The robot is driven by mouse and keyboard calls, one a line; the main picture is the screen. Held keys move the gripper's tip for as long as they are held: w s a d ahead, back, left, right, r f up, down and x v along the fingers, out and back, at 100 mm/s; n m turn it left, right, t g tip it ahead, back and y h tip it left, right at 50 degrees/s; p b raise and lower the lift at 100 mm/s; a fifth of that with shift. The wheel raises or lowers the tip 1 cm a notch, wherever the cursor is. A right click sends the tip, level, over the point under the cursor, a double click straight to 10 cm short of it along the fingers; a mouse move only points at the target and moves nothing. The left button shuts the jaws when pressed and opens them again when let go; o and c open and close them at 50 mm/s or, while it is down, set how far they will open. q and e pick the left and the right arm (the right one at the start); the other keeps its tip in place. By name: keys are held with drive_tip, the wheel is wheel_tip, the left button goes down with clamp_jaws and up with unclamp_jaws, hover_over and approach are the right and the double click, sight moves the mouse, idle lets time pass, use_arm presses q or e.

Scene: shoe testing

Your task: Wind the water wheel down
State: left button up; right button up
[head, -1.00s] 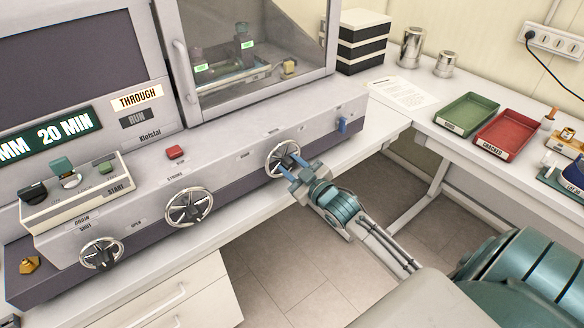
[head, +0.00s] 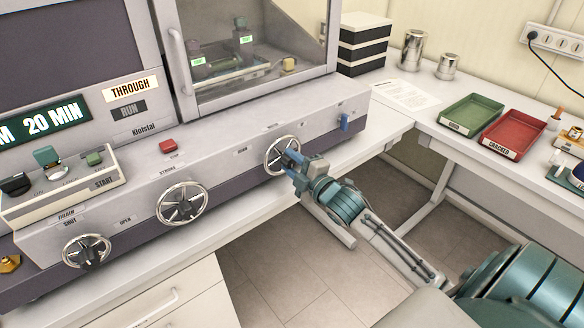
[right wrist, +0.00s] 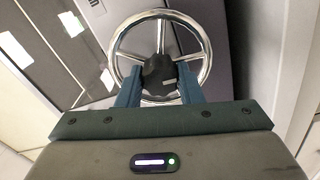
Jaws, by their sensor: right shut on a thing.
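A chrome hand wheel (head: 274,148) with a dark hub sits at the right of the machine's front panel; its label is too small to read. My right gripper (head: 288,157) reaches it from the front right, with its blue fingers at the hub. In the right wrist view the fingers stand on both sides of the dark hub (right wrist: 158,70), inside the chrome rim, and are shut on it. My left gripper is not in view.
A second wheel (head: 182,204) and a drain wheel (head: 87,251) marked shut and open are further left. Green (head: 472,114) and red (head: 514,134) trays stand right.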

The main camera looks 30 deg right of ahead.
drive_tip(key=n+b, duration=0.1)
drive_tip(key=n, duration=0.3)
drive_tip(key=shift+f+b, duration=0.1)
drive_tip(key=shift+b, duration=0.3)
drive_tip(key=shift+n+b, duration=0.45)
drive_tip(key=shift+n, duration=0.85)
drive_tip(key=o, duration=1)
